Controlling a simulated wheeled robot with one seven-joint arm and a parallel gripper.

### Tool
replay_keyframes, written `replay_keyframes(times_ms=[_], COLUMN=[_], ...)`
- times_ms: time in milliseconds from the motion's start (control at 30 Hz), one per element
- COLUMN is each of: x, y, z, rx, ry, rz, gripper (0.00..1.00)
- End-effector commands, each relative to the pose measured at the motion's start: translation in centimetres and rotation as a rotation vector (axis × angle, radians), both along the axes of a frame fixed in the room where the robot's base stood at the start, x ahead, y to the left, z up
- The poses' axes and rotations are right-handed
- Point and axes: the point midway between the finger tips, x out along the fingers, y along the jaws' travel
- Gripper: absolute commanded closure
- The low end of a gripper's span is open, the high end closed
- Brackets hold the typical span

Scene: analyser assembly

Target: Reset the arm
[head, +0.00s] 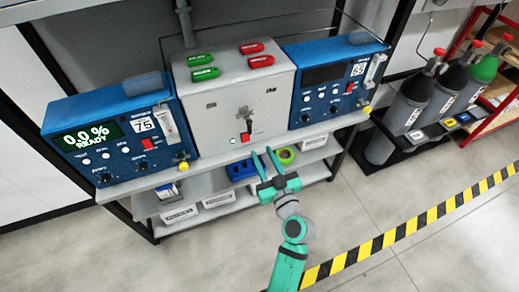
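My gripper (262,161) is at the end of my green arm, in the middle of the head view. Its two green fingers are spread apart with nothing between them. It is in front of the shelf, below the front of the grey box (220,113). It appears apart from the box and the bench.
A blue analyser (122,130) reading "0.0 % READY" stands left, and a second blue analyser (330,80) with a dark display stands right. Gas cylinders (410,103) stand at the right. A yellow-black strip (425,219) crosses the floor. The front floor is clear.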

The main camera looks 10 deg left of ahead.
Motion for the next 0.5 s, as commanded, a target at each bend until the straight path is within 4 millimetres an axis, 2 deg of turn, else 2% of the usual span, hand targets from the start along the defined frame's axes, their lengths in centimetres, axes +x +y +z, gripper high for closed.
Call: replay_keyframes(times_ms=[500], x=[-0.26], y=[0.61], z=[0.01], rx=[0.0], ry=[0.0], rz=[0.012], gripper=[0.69])
